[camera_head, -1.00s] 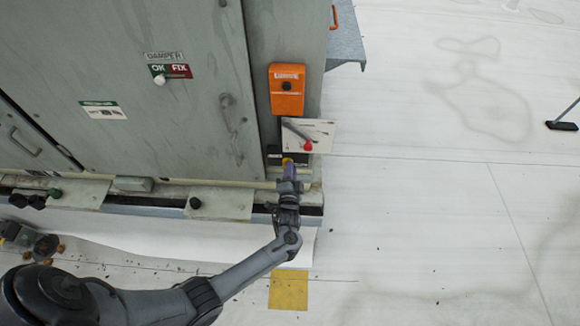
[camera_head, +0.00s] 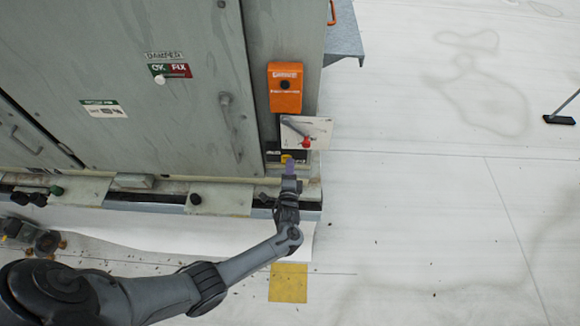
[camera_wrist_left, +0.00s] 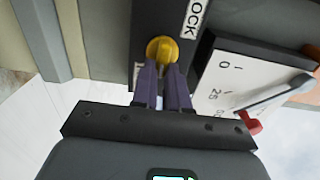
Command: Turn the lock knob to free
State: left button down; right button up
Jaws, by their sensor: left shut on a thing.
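In the head view the knob (camera_head: 286,157) shows as a small yellow spot low on the cabinet, below the white dial plate. My left gripper (camera_wrist_left: 164,72) has its purple fingers shut on the knob, from the near side. In the head view my left gripper (camera_head: 289,167) reaches up to the same spot. The fingertips hide part of the knob, and its exact setting cannot be read. My right gripper is not in view.
A white scale plate (camera_head: 306,132) with a grey lever and red tip stands just above the knob, close to my fingers. An orange box (camera_head: 286,89) is above it. The cabinet's lower ledge (camera_head: 220,200) runs left.

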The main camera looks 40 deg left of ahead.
pick_arm(q)
jog(key=c, duration=1.1)
grip_release()
jog(key=shift+c, duration=0.2)
jog(key=v, duration=1.1)
jog(key=shift+p, duration=0.3)
